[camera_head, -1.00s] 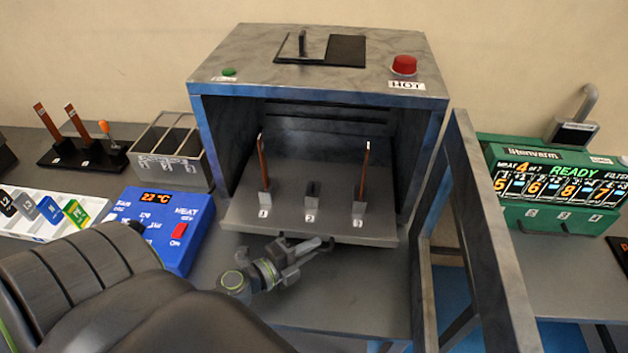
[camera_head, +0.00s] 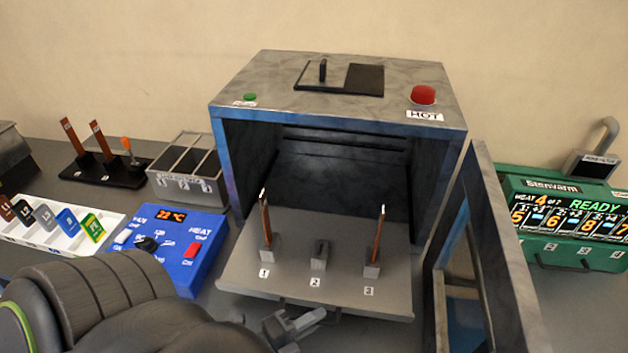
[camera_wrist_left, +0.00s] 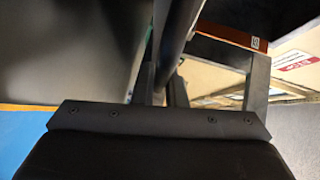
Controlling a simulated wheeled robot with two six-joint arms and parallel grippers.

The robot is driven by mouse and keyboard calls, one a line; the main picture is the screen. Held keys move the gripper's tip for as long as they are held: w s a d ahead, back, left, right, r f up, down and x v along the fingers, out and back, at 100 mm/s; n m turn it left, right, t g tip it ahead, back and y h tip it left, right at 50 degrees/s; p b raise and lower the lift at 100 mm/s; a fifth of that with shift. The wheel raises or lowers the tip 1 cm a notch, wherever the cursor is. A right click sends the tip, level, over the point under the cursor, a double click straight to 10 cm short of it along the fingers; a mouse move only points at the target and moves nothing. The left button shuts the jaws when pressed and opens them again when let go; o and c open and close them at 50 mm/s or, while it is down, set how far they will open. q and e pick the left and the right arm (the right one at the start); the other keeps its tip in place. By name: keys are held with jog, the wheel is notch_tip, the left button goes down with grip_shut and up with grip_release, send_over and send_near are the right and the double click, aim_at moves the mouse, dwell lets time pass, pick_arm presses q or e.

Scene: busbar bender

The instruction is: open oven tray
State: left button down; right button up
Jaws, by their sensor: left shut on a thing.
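The grey oven tray (camera_head: 336,271) juts out of the front of the open oven (camera_head: 339,93). It bears three small holders marked 1, 2 and 3. A copper bar (camera_head: 266,222) stands upright in holder 1 and another (camera_head: 378,236) in holder 3. Holder 2 (camera_head: 320,256) has no bar. My left gripper (camera_head: 298,321) is at the tray's front edge, shut on the tray handle, which is mostly hidden. In the left wrist view a dark bar (camera_wrist_left: 175,45) runs up from the gripper mount. My right gripper is not in view.
The oven door (camera_head: 490,260) stands open to the right of the tray. A white tray of labelled pieces (camera_head: 60,225) is at the far left.

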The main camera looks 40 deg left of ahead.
pick_arm(q)
jog(key=c, duration=1.8)
grip_release()
jog(key=shift+o, duration=0.2)
jog(key=shift+s, duration=0.2)
jog(key=b+v, duration=0.1)
jog(key=v, duration=1.6)
jog(key=shift+r, duration=0.1)
